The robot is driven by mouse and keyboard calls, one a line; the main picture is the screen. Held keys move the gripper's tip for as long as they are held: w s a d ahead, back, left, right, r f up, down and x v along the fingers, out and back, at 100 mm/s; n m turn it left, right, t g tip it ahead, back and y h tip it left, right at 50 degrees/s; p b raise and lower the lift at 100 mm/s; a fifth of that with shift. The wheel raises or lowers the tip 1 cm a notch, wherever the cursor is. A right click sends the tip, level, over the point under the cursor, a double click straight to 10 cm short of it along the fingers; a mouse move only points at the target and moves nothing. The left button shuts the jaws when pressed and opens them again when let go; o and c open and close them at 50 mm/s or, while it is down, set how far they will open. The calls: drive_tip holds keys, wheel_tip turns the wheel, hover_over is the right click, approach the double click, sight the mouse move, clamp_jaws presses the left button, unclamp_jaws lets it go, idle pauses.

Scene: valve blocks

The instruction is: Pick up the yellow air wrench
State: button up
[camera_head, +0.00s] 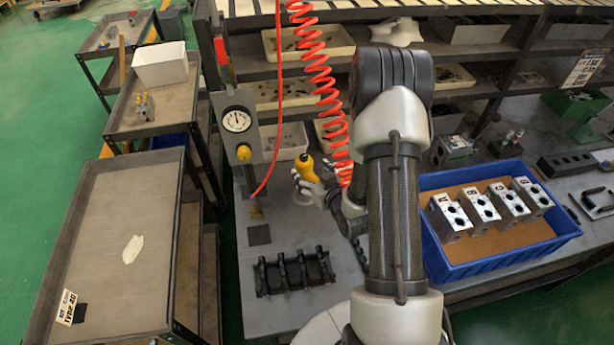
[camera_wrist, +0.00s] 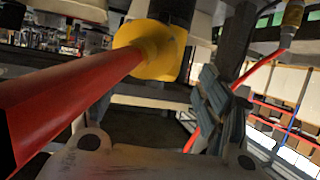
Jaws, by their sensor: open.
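The yellow air wrench (camera_head: 307,168) shows in the head view left of the red coiled hose, above the workbench. My gripper (camera_head: 307,190) is open right at the wrench's lower part, with its fingers close beside it. Whether they touch it I cannot tell. In the wrist view a yellow rounded part (camera_wrist: 152,50), likely the wrench, is close to the camera, with a thick red tube (camera_wrist: 70,95) running to it from the left. Metal parts of my gripper (camera_wrist: 165,150) show along the bottom. The wrench's lower end is partly hidden by my gripper.
A gauge panel (camera_head: 237,122) stands left of the wrench. A black ribbed fixture (camera_head: 293,272) lies on the bench below. A blue crate (camera_head: 500,258) with several lettered valve blocks is right of my arm. Shelves with bins stand behind; grey carts (camera_head: 110,250) stand at left.

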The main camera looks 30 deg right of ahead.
sight(307, 166)
drive_tip(key=x, duration=0.5)
drive_tip(key=shift+w+r+b, duration=0.1)
drive_tip(key=shift+r+b, duration=0.2)
drive_tip(key=shift+c, duration=0.5)
drive_tip(key=c, duration=1.3)
drive_tip(key=shift+r, duration=0.2)
drive_tip(key=shift+c, duration=0.4)
